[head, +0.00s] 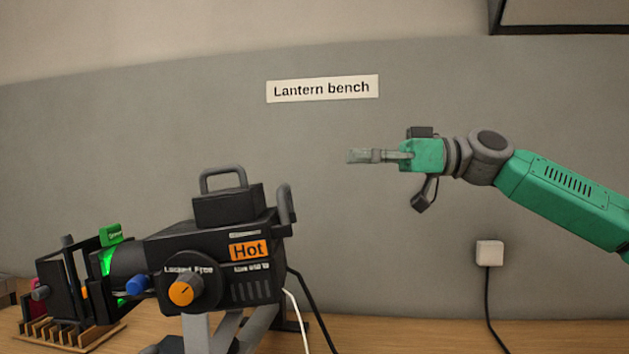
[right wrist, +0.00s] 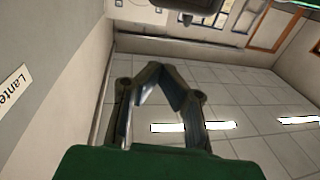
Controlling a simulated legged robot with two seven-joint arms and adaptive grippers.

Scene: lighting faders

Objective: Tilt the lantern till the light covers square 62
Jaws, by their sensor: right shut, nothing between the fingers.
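The lantern (head: 215,255) is a black stage light at the lower left in the head view, with an orange "Hot" label, a top handle (head: 223,178) and a rear handle (head: 286,204). An orange knob (head: 182,292) sits on its side, with lettering above it that I read only in part. A blue knob (head: 138,285) is farther forward. Its front end points left and glows green inside. My right gripper (head: 350,156) is shut and empty, in the air right of and above the lantern, apart from it. Its fingers (right wrist: 160,70) meet in the right wrist view. Square 62 and my left gripper are not in view.
A wooden rack (head: 75,340) stands on the bench (head: 410,335) at the lower left. A white cable and a black cable hang behind the lantern. A wall socket box (head: 489,253) with a black cord is at right. The air between gripper and lantern is clear.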

